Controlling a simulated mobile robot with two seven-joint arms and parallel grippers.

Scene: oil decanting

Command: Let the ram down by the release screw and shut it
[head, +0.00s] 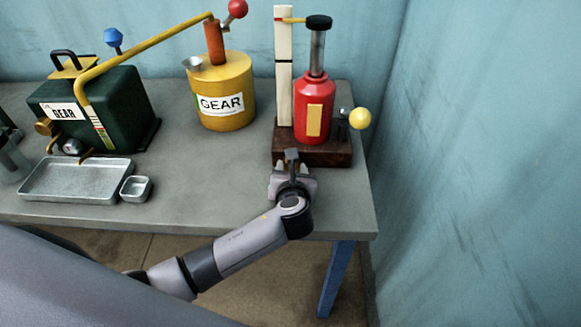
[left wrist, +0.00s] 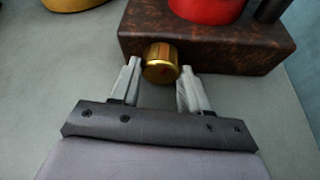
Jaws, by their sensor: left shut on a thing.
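A red bottle jack (head: 313,108) stands upright on a dark wooden base (head: 283,147) at the right of the bench. Its silver ram (head: 317,52) stands out of the top under a black cap (head: 318,22). A yellow pointer (head: 291,20) reaches from the cap to the upper part of a white upright scale (head: 283,75). In the left wrist view, the brass release screw (left wrist: 160,63) sits at the front of the wooden base. My left gripper (head: 290,166) is shut on this screw, one finger on each side. In the head view the gripper hides it.
A yellow GEAR can (head: 225,95) and a dark green GEAR box (head: 105,112) stand to the left. A metal tray (head: 75,181) and a small dish (head: 136,189) lie before the box. A yellow ball (head: 360,118) is beside the jack. Bare grey bench lies left of the base.

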